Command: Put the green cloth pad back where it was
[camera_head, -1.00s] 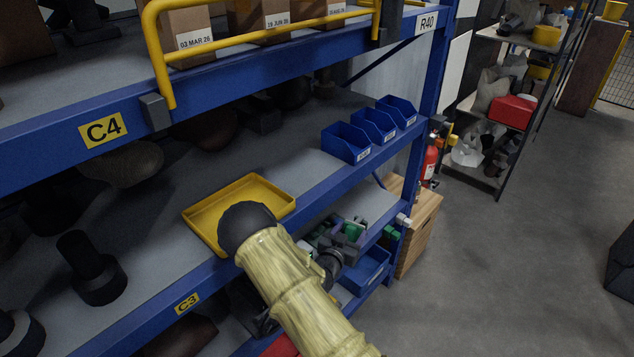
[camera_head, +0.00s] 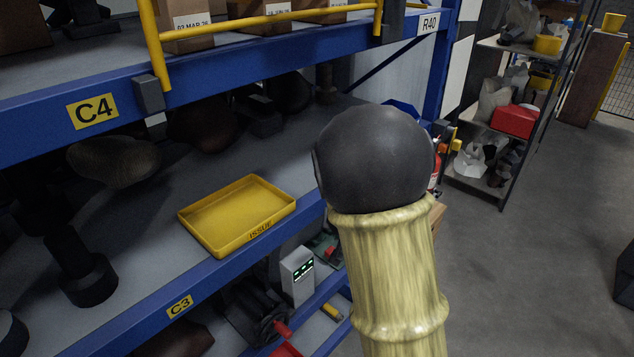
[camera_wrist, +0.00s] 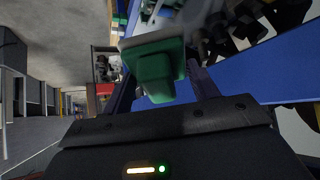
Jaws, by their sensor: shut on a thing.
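The green cloth pad (camera_wrist: 156,68) shows in the wrist view, between the two dark fingers of my gripper (camera_wrist: 160,85). My gripper is shut on it and holds it clear of the blue shelf beam (camera_wrist: 245,65). In the head view neither the pad nor my gripper shows; my own arm, with its dark round joint and yellowish sleeve, fills the middle right. I cannot tell from the frames which spot the pad came from.
An empty yellow tray (camera_head: 235,212) marked ISSUE sits on the C3 shelf (camera_head: 135,235). Blue bins (camera_head: 405,107) are mostly hidden behind my arm. A white device (camera_head: 298,274) stands on the lower shelf. The grey floor (camera_head: 540,260) at right is open.

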